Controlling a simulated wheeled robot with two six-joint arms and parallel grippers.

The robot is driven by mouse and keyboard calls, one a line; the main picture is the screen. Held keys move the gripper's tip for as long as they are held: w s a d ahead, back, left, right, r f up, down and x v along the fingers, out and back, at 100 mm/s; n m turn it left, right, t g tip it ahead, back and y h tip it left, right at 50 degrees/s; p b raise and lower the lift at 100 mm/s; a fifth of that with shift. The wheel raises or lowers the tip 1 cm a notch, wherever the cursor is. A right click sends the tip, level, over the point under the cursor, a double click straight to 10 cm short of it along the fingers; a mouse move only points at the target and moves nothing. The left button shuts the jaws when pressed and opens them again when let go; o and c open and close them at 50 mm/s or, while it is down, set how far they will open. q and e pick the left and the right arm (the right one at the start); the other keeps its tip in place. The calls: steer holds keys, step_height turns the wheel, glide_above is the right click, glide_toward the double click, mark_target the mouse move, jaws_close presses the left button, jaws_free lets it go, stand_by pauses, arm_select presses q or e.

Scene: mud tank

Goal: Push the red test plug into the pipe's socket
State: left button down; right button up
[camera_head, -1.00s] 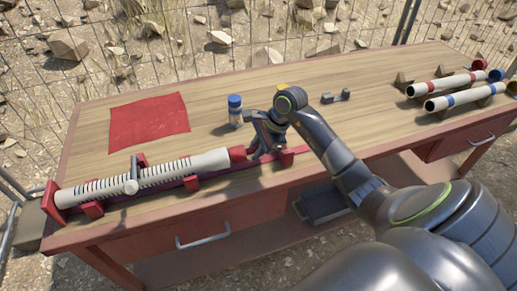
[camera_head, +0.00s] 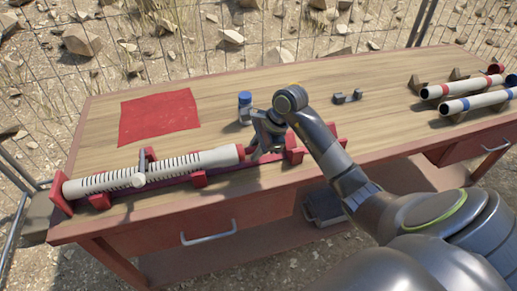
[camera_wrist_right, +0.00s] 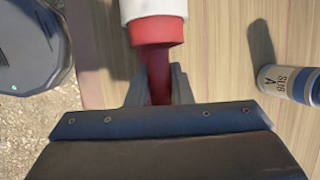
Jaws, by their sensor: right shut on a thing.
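The white ribbed pipe (camera_head: 190,163) lies in red supports along the table's front edge, and its right end faces my right gripper (camera_head: 252,151). The red test plug (camera_head: 241,151) is at that end, lined up with the pipe. In the right wrist view, my right gripper (camera_wrist_right: 158,88) is shut on the narrow red stem of the plug (camera_wrist_right: 157,32). The plug's wider red part meets the white pipe end (camera_wrist_right: 146,8). Some red shows outside the pipe; how deep the plug sits is hidden. My left gripper is not in view.
A grey clamp handle (camera_head: 141,170) crosses the pipe. A blue-capped bottle (camera_head: 245,109) stands behind my right gripper. A red cloth (camera_head: 158,120) lies at the back left. Two more pipes (camera_head: 480,101) rest at the right.

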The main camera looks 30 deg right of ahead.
steer(key=shift+w+a+b, duration=0.2)
steer(key=shift+a+b, duration=0.15)
steer(key=shift+a, duration=0.45)
steer(key=o, duration=0.9)
steer(key=b+v, duration=0.1)
steer(key=v, duration=1.6)
steer(key=shift+d+r, duration=0.1)
steer(key=shift+r, duration=0.15)
